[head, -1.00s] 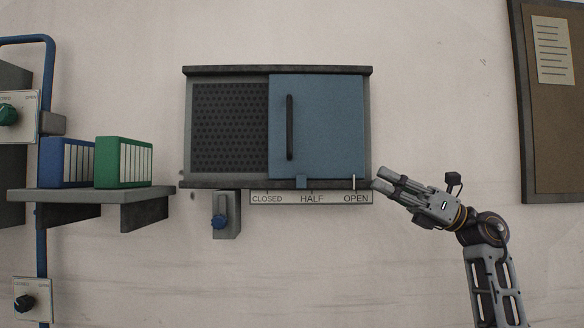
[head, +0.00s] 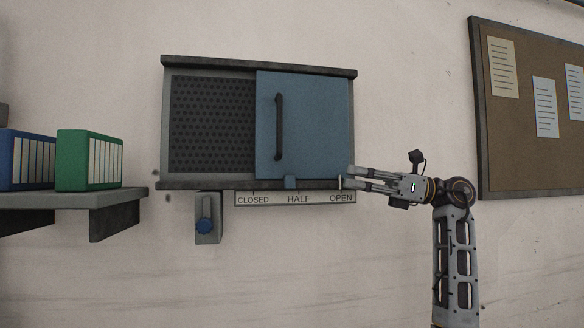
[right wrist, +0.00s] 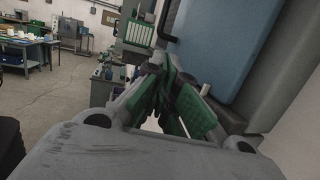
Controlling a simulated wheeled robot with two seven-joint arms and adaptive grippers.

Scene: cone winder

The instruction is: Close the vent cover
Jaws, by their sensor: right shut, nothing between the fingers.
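The vent cover (head: 318,125) is a blue sliding panel with a dark vertical handle (head: 279,127). It stands over the right part of the vent frame (head: 260,67), and the dark perforated grille (head: 212,125) is bare on the left. My left gripper is not in view.
A label strip (head: 270,199) reads CLOSED, HALF, OPEN under the frame. A shelf (head: 105,198) with blue and green binders (head: 90,160) juts out at left. A corkboard (head: 515,130) hangs at right.

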